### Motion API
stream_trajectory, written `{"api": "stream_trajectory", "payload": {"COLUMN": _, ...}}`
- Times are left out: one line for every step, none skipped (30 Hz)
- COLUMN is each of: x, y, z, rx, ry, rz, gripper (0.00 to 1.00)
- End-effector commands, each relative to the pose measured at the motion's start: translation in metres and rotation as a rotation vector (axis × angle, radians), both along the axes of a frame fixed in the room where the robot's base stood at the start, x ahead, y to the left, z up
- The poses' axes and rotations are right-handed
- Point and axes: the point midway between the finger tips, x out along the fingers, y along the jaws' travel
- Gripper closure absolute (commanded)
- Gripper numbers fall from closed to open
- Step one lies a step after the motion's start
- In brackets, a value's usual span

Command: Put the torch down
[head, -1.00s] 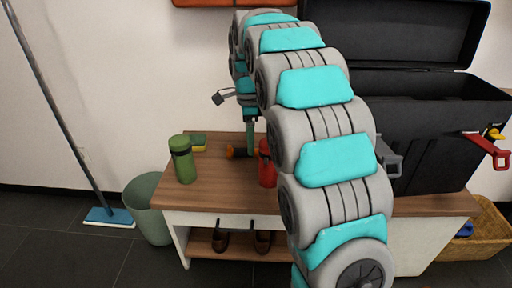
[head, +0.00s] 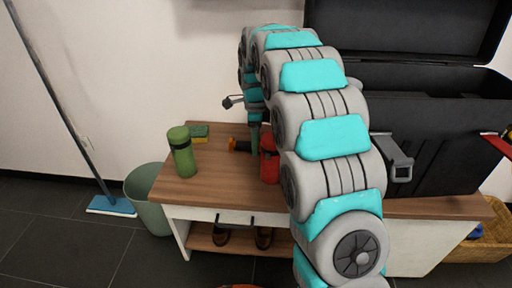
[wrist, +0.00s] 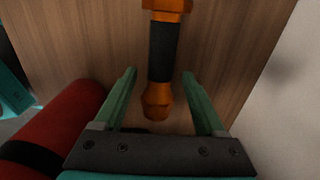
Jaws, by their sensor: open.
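The torch (wrist: 162,50), orange with a black middle, lies on the wooden tabletop (head: 215,175). In the wrist view its orange near end sits between my open fingers, with a gap on both sides. In the head view only part of the torch (head: 239,144) shows, left of my gripper (head: 255,142). My gripper (wrist: 159,72) is open and holds nothing. I cannot tell how high the fingertips are above the wood.
A red bottle (head: 269,165) stands close beside my gripper and also shows in the wrist view (wrist: 60,125). A green bottle (head: 183,155) and sponge (head: 199,131) are at the left. A black toolbox (head: 440,130) fills the right. The front left tabletop is clear.

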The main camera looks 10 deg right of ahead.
Motion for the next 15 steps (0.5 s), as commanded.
{"api": "stream_trajectory", "payload": {"x": -0.0008, "y": 0.0004, "z": -0.0035, "rx": 0.001, "ry": 0.002, "rz": 0.001, "gripper": 0.28}}
{"api": "stream_trajectory", "payload": {"x": -0.0008, "y": 0.0004, "z": -0.0042, "rx": 0.001, "ry": 0.002, "rz": 0.001, "gripper": 0.28}}
{"api": "stream_trajectory", "payload": {"x": -0.0007, "y": 0.0003, "z": -0.0043, "rx": 0.001, "ry": 0.002, "rz": 0.001, "gripper": 0.28}}
{"api": "stream_trajectory", "payload": {"x": -0.0005, "y": 0.0003, "z": -0.0040, "rx": 0.000, "ry": 0.001, "rz": 0.001, "gripper": 0.28}}
{"api": "stream_trajectory", "payload": {"x": -0.0005, "y": 0.0003, "z": -0.0038, "rx": 0.000, "ry": 0.001, "rz": 0.001, "gripper": 0.28}}
{"api": "stream_trajectory", "payload": {"x": -0.0004, "y": 0.0003, "z": -0.0037, "rx": 0.000, "ry": 0.001, "rz": 0.001, "gripper": 0.28}}
{"api": "stream_trajectory", "payload": {"x": -0.0004, "y": 0.0003, "z": -0.0037, "rx": 0.000, "ry": 0.001, "rz": 0.001, "gripper": 0.28}}
{"api": "stream_trajectory", "payload": {"x": -0.0004, "y": 0.0002, "z": -0.0037, "rx": 0.000, "ry": 0.001, "rz": 0.001, "gripper": 0.31}}
{"api": "stream_trajectory", "payload": {"x": -0.0003, "y": 0.0003, "z": -0.0037, "rx": 0.000, "ry": 0.001, "rz": 0.001, "gripper": 0.35}}
{"api": "stream_trajectory", "payload": {"x": -0.0004, "y": 0.0002, "z": -0.0036, "rx": 0.000, "ry": 0.000, "rz": 0.001, "gripper": 0.39}}
{"api": "stream_trajectory", "payload": {"x": -0.0003, "y": 0.0003, "z": -0.0036, "rx": 0.000, "ry": 0.000, "rz": 0.001, "gripper": 0.42}}
{"api": "stream_trajectory", "payload": {"x": -0.0004, "y": 0.0002, "z": -0.0036, "rx": 0.000, "ry": 0.000, "rz": 0.001, "gripper": 0.47}}
{"api": "stream_trajectory", "payload": {"x": -0.0004, "y": 0.0002, "z": -0.0036, "rx": 0.000, "ry": 0.000, "rz": 0.001, "gripper": 0.50}}
{"api": "stream_trajectory", "payload": {"x": -0.0003, "y": 0.0002, "z": -0.0036, "rx": 0.000, "ry": 0.000, "rz": 0.001, "gripper": 0.53}}
{"api": "stream_trajectory", "payload": {"x": -0.0002, "y": 0.0003, "z": -0.0036, "rx": 0.000, "ry": 0.000, "rz": 0.001, "gripper": 0.58}}
